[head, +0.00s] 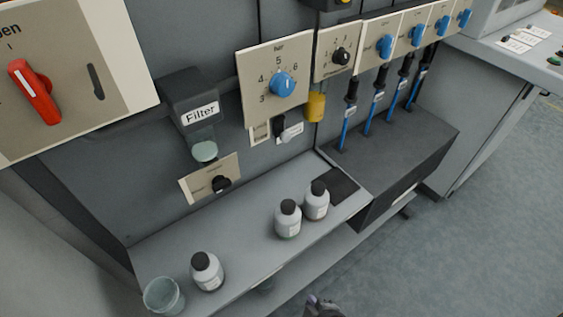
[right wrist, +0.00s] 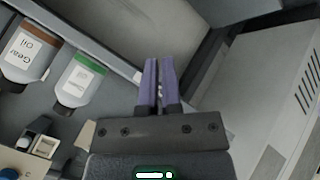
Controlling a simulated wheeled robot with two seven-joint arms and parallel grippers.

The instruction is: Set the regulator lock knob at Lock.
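The regulator plate marked "bar" (head: 262,97) is on the upright panel, with a blue dial (head: 282,84) on it. Just below is a small pale fitting with a black and white knob (head: 291,129), which looks like the lock knob. Its lettering and setting are too small to read. A similar pale fitting (right wrist: 43,146) shows at lower left in the right wrist view. My right gripper (head: 322,303) is at the bottom edge of the head view, well apart from the panel. In the right wrist view its purple fingers (right wrist: 160,85) are nearly together, with nothing held. My left gripper is not seen.
Bottles (head: 288,219) and a cup (head: 163,296) stand on the grey shelf (head: 250,240) below the panel. A yellow part (head: 316,107) hangs to the right. Floor at right is clear.

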